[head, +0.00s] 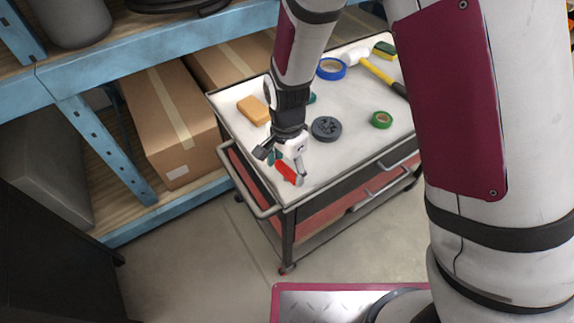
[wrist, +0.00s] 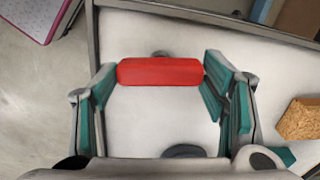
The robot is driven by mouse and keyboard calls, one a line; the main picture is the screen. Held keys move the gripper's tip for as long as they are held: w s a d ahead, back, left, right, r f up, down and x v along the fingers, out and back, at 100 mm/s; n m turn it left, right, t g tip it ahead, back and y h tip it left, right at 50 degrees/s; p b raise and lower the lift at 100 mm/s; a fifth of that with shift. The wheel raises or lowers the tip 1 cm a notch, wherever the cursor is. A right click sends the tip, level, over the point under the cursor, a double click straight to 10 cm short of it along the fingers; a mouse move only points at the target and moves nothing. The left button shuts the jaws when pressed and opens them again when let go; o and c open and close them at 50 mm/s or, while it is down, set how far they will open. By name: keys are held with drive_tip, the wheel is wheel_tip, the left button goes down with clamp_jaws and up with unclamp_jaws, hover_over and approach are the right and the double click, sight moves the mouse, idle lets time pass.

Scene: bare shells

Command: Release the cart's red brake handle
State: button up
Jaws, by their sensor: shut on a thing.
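The red brake handle (head: 286,173) is a short red bar at the near left corner of the cart (head: 345,152). In the wrist view the red handle (wrist: 160,72) lies crosswise over the pale cart top, close to its dark rim. My gripper (head: 286,168) reaches down over that corner. In the wrist view my gripper (wrist: 160,70) has its teal-padded fingers at both ends of the bar, shut on it lengthwise. In the head view the fingers partly cover the handle. Its mount is hidden.
On the cart top are an orange block (head: 253,110), a dark disc (head: 326,129), green tape (head: 381,120), blue tape (head: 331,69) and a yellow-handled mallet (head: 378,73). A blue shelf (head: 75,125) with cardboard boxes (head: 165,120) stands left. Floor in front is partly clear.

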sight(287, 169)
drive_tip(key=n, duration=0.8)
drive_tip(key=shift+p, duration=0.3)
drive_tip(key=n, duration=0.4)
drive_tip(key=shift+n, duration=2.2)
drive_tip(key=o, duration=1.1)
drive_tip(key=shift+o, duration=0.2)
drive_tip(key=shift+r, duration=0.1)
wheel_tip(287, 169, up, 12)
